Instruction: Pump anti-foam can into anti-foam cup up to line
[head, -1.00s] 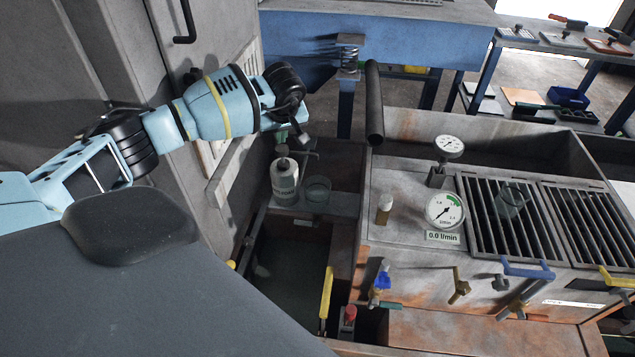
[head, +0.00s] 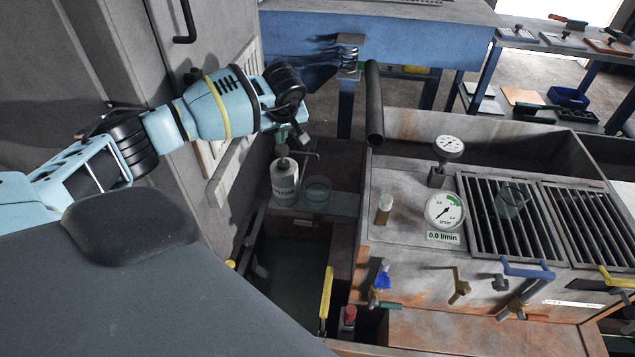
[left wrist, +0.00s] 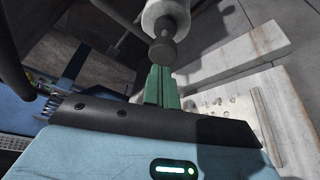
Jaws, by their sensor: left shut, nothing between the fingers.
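The anti-foam can (head: 285,184) is a white bottle with a dark pump top, standing upright on a small grey ledge. The anti-foam cup (head: 317,191) is a clear glass just right of it; its line and fill level are too small to tell. My left gripper (head: 283,134) is shut and empty, just above the pump head, its green fingers pointing down. In the left wrist view the green fingers (left wrist: 161,86) lie together beside the dark pump head (left wrist: 163,46); I cannot tell whether they touch. My right gripper is out of view.
A thin bent pipe (head: 308,152) stands behind the can. A dark upright pipe (head: 374,105) and the rusty grey machine with a gauge (head: 445,211) are to the right. Another glass (head: 511,198) sits on the grate. A grey cabinet (head: 215,45) is behind my left arm.

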